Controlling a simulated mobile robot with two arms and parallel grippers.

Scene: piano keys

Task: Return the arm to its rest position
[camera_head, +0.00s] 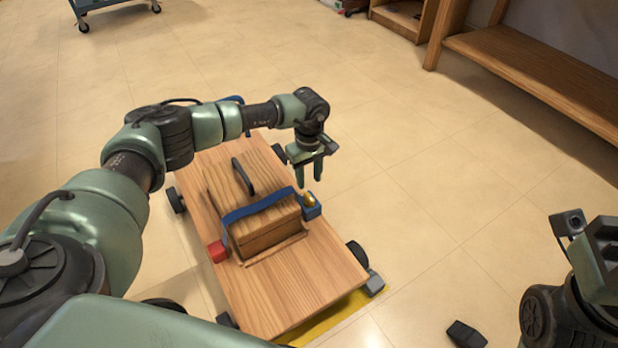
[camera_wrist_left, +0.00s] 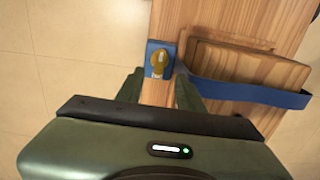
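My left arm reaches in from the left, and its gripper (camera_head: 310,180) hangs fingers-down above the far right side of a wooden cart (camera_head: 310,290). The two fingers are apart with nothing seen between them. In the left wrist view the open gripper (camera_wrist_left: 158,88) has a blue block with a gold latch piece (camera_wrist_left: 158,60) beyond the gap between its fingers. The gripper appears apart from the block (camera_head: 311,208) in the head view. Part of my right arm (camera_head: 600,260) shows at the right edge, but no right fingers can be made out.
A wooden box (camera_head: 262,228) with a blue strap (camera_head: 250,208) sits on the cart. A red block (camera_head: 217,251) is at its left and a black handle (camera_head: 243,177) behind it. A wooden bench (camera_head: 540,75) stands at the back right. The floor right of the cart is largely clear.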

